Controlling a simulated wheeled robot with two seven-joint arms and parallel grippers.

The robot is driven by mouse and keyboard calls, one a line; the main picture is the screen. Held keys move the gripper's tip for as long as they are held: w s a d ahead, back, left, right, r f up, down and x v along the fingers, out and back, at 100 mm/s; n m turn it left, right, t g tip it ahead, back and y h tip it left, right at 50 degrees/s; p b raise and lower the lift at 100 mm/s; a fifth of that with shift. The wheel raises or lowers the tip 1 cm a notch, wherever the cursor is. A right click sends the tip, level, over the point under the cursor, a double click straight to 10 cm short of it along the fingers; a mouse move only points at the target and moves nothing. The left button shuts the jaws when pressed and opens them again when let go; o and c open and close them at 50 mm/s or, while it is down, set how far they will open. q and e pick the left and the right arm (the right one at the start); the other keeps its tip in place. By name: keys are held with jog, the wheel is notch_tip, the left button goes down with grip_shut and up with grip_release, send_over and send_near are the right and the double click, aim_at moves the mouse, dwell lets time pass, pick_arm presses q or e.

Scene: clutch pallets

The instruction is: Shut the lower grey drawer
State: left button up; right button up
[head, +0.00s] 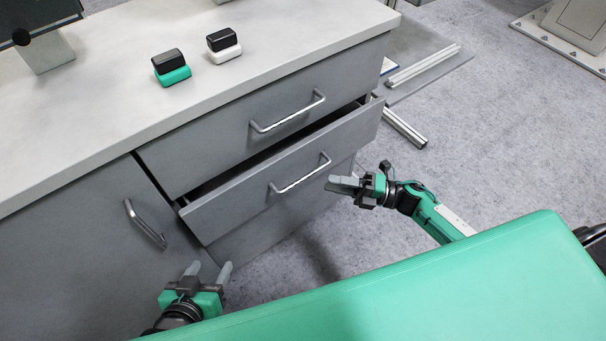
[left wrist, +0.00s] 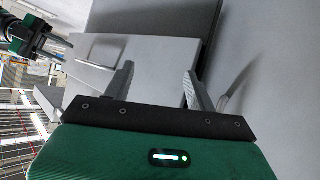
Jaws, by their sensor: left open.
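The lower grey drawer (head: 235,204) stands partly open under the upper drawer (head: 215,137), with a dark gap along its top edge. Its front carries a silver bar handle (head: 300,176). My left gripper (head: 209,268) is open and empty, in front of the cabinet, below and left of the open drawer and apart from it. Its spread fingers also show in the left wrist view (left wrist: 158,74). My right gripper (head: 345,184) is just right of the drawer's handle; a small gap seems to lie between them. Its fingers overlap in view, so its opening is unclear.
The upper drawer appears shut. A cabinet door with a handle (head: 146,224) is to the left. The worktop (head: 110,110) holds a green-and-black item (head: 171,68) and a white-and-black item (head: 223,46). Metal profiles (head: 423,66) lie right of the cabinet. The floor in front is clear.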

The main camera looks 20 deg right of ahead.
aim_at(304, 178)
jog(key=x, duration=0.8)
jog(key=shift+w+a, duration=0.2)
jog(key=shift+a, duration=0.05)
grip_shut()
